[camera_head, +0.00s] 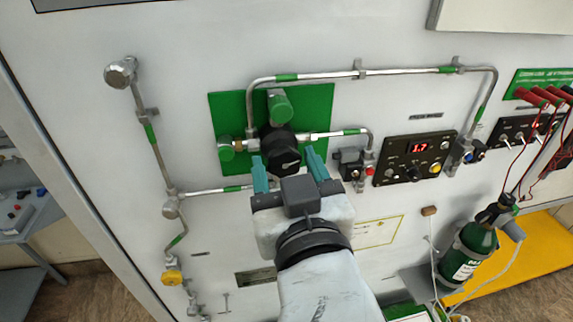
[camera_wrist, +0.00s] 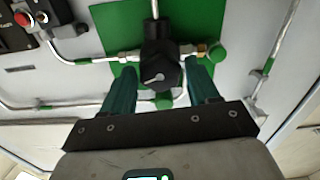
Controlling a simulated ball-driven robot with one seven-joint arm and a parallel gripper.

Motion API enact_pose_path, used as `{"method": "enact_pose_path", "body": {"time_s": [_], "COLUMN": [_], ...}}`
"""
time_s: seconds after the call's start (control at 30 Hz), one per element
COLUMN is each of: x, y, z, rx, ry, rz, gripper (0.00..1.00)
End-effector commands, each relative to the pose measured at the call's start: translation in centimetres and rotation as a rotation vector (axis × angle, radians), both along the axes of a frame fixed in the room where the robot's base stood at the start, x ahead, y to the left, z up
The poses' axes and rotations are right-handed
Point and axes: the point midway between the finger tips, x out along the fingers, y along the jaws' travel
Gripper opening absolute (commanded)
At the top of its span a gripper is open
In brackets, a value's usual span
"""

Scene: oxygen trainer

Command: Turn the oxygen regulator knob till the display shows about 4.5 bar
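The black regulator knob (camera_head: 276,148) with a pale pointer mark is on the green plate (camera_head: 318,100) on the panel. In the wrist view the knob (camera_wrist: 160,76) lies ahead, between the lines of my two teal fingers. My gripper (camera_head: 287,160) is open and empty, its fingers spread to either side of the knob; in the wrist view the gripper (camera_wrist: 162,70) shows a gap on both sides. I see no clear contact. The red digital display (camera_head: 420,147) reads about 1.7.
Metal pipes (camera_head: 370,72) with green bands frame the plate. A short pipe runs right from the regulator, close to my right finger. A dark green bottle (camera_head: 467,255) stands at lower right, near red cables (camera_head: 545,97). A yellow valve (camera_head: 172,277) is at lower left.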

Motion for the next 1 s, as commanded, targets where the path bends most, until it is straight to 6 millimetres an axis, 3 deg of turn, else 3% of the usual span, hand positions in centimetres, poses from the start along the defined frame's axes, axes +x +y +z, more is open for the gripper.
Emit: {"method": "enact_pose_path", "body": {"time_s": [0.43, 0.73, 1.0], "x": [0.01, 0.0, -0.01], "y": [0.0, 0.0, -0.05], "z": [0.01, -0.06, -0.2], "rx": [0.0, 0.038, 0.195], "ry": [0.0, 0.009, 0.053], "rz": [0.0, 0.0, 0.0], "gripper": [0.17, 0.17, 0.17]}}
